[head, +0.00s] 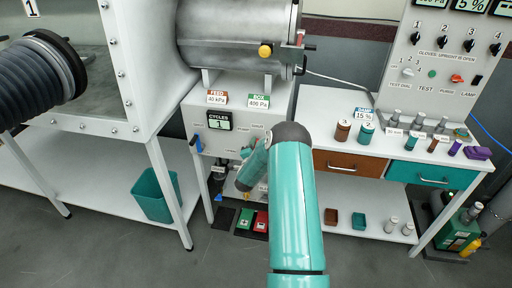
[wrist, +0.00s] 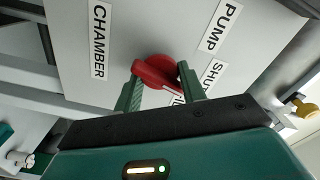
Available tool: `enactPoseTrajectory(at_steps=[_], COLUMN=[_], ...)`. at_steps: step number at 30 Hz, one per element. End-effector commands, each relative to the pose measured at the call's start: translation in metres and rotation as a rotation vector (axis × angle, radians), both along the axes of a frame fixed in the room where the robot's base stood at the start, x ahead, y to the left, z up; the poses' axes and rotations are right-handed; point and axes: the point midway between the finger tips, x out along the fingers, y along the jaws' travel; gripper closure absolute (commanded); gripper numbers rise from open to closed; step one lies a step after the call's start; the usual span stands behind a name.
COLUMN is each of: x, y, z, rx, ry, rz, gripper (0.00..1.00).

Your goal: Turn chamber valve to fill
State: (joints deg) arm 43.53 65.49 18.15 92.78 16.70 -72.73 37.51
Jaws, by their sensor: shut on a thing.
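The chamber valve is a red knob (wrist: 158,68) on a white panel, upper middle in the wrist view. My gripper (wrist: 160,74) is shut on it, with one green finger on each side. A CHAMBER label (wrist: 100,40) stands left of the knob. PUMP (wrist: 221,27) and SHUT (wrist: 212,75) labels stand to its right. A label below the knob, between the fingers, is mostly hidden; I cannot read it fully. I cannot tell exactly which label the knob points at. In the head view my arm hides the knob and the fingertips.
The white panel (head: 280,96) with FEED and BOX gauges stands below a steel cylinder (head: 235,38). A blue-handled lever (head: 197,143) is at its left. A drawer bench (head: 350,162) stands to the right. A teal bin (head: 155,197) sits lower left. A yellow knob (wrist: 304,108) is right of my gripper.

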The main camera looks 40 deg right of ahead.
Motion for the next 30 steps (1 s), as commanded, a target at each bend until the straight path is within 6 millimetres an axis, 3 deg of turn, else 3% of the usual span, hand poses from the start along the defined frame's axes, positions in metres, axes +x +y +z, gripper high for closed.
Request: enactPoseTrajectory(at_steps=[15, 30], x=[-0.0007, 0.0001], y=[0.0007, 0.002], z=[-0.003, -0.0035], rx=[0.278, 0.386], ry=[-0.356, -0.496], rz=[-0.001, 0.002], gripper=[0.82, 0.82])
